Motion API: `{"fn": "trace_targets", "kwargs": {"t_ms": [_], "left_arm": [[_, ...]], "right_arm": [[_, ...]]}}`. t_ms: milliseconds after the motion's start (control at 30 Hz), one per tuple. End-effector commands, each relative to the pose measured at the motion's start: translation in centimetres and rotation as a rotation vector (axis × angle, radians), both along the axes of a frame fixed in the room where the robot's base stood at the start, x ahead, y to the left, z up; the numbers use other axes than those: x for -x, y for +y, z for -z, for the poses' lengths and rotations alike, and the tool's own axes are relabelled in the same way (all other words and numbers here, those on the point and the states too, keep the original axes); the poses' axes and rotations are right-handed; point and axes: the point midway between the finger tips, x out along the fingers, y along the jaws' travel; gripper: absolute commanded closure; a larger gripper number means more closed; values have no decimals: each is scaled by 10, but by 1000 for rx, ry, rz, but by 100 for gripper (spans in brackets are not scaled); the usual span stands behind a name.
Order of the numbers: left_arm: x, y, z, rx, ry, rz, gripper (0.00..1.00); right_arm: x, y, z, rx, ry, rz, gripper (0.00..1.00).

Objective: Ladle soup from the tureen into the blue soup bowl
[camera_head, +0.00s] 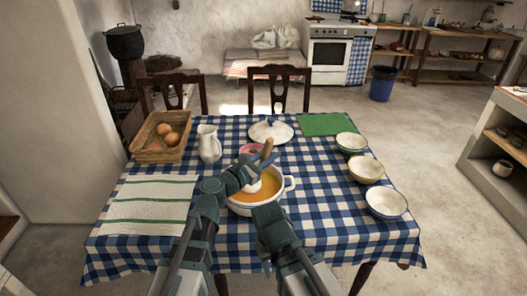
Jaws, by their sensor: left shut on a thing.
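The white tureen (287,187) holds orange soup and stands near the table's middle. My left gripper (249,173) is shut on the ladle, whose wooden handle (267,149) sticks up above the jaws. The ladle's pale lower part is over or in the soup, partly hidden by the gripper; I cannot tell how deep it is. The blue soup bowl (386,203), white inside with a blue rim, is the nearest of three bowls at the table's right side and looks empty. My right arm is just in front of the tureen; its jaws cannot be made out.
A yellowish bowl (366,169) and a green-rimmed bowl (351,142) stand behind the blue one. A lid (270,131), white pitcher (209,145), bread basket (150,151), striped towel (150,206) and green mat (327,124) are around. Checked cloth between tureen and bowls is clear.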

Motion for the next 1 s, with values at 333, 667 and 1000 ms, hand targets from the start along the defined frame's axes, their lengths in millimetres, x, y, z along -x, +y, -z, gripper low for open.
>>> {"fn": "trace_targets", "kwargs": {"t_ms": [333,667,1000], "left_arm": [[20,-19,-12,-113,-113,-1,100],[19,-19,-44,-111,-111,0,100],[19,-19,-76,-110,-110,0,100]], "right_arm": [[0,0,-12,0,0,0,50],[0,0,-44,0,0,1,50],[0,0,-76,0,0,1,50]]}}
